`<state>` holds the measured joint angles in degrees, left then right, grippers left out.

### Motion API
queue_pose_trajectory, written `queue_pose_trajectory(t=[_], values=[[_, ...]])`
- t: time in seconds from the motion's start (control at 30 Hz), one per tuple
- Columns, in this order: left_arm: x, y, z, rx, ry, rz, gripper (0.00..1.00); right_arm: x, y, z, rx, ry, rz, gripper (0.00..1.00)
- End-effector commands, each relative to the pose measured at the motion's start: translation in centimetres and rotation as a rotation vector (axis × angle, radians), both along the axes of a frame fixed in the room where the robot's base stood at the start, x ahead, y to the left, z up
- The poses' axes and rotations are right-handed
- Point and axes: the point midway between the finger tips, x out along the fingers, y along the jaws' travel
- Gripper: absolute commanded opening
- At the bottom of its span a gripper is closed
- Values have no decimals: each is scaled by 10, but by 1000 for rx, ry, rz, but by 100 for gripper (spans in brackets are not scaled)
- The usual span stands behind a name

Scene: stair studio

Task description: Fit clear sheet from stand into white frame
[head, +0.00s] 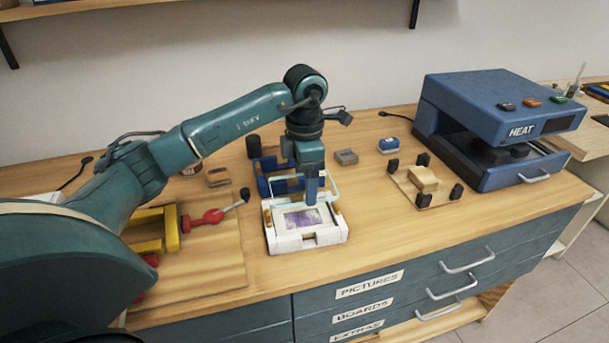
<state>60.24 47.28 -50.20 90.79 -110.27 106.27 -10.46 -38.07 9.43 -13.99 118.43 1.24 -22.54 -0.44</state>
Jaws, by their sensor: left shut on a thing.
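My left gripper (312,190) points down above the back part of the white frame (280,243) and is shut on the clear sheet (332,187). The sheet shows mostly as pale edges around the fingers. It seems to be just above the frame's back side; I cannot tell whether it touches. The frame lies flat on the bench with a purple picture (303,218) inside. The blue rack just behind, which looks like the stand (266,186), is partly hidden by the gripper. My right gripper is not in view.
A wooden board with yellow and red tools (172,228) lies left of the frame. A wooden jig with black posts (427,190) and the blue heat press (500,105) are to the right. Small blocks (346,157) stand behind.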

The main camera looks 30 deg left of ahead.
Motion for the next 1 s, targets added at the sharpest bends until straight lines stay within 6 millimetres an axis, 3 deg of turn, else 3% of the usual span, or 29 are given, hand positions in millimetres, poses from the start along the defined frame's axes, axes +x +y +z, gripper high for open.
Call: queue_pose_trajectory(t=[0.7,1.0], values=[[0,0,-71,1,-1,-1,56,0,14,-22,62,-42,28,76],[0,0,-82,0,0,-2,56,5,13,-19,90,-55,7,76]])
